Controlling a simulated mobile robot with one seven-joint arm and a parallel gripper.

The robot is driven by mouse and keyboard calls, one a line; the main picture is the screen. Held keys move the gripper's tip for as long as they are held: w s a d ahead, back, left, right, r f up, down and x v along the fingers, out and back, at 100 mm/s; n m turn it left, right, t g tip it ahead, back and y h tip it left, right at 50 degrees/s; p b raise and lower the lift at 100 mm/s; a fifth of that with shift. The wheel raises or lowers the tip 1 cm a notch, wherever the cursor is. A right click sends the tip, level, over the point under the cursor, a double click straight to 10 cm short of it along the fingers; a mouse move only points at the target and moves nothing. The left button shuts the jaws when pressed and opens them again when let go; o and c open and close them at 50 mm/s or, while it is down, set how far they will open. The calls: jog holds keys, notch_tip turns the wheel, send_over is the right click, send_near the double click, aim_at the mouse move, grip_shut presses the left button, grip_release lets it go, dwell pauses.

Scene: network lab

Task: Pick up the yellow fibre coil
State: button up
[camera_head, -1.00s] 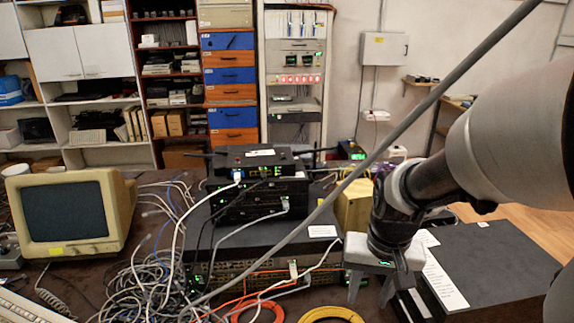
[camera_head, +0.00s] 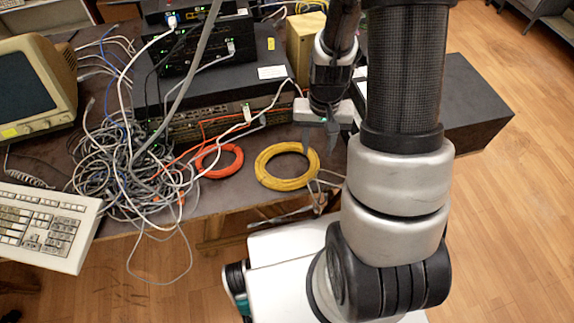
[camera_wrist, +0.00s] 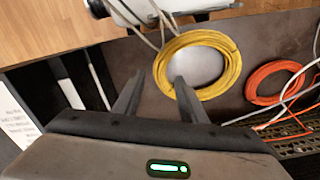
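My gripper (camera_head: 320,146) is above the table, just up and right of the coil in the head view. In the wrist view my gripper (camera_wrist: 159,80) has its two fingers spread with nothing between them. One finger overlaps the coil's near left rim in that picture; the height between them is hard to judge.
An orange coil (camera_head: 219,174) lies left of the yellow one. A tangle of grey cables (camera_head: 125,160) spreads farther left, beside a keyboard (camera_head: 45,222). Stacked network gear (camera_head: 215,100) stands behind, with a yellow box (camera_head: 302,45) and a black cabinet (camera_head: 462,100) to the right.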

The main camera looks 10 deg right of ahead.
aim_at(314, 162)
notch_tip(314, 162, down, 6)
jog(key=shift+w+a+f+b, duration=0.1)
jog(key=shift+f+b, duration=0.15)
jog(key=shift+b, duration=0.2)
grip_shut()
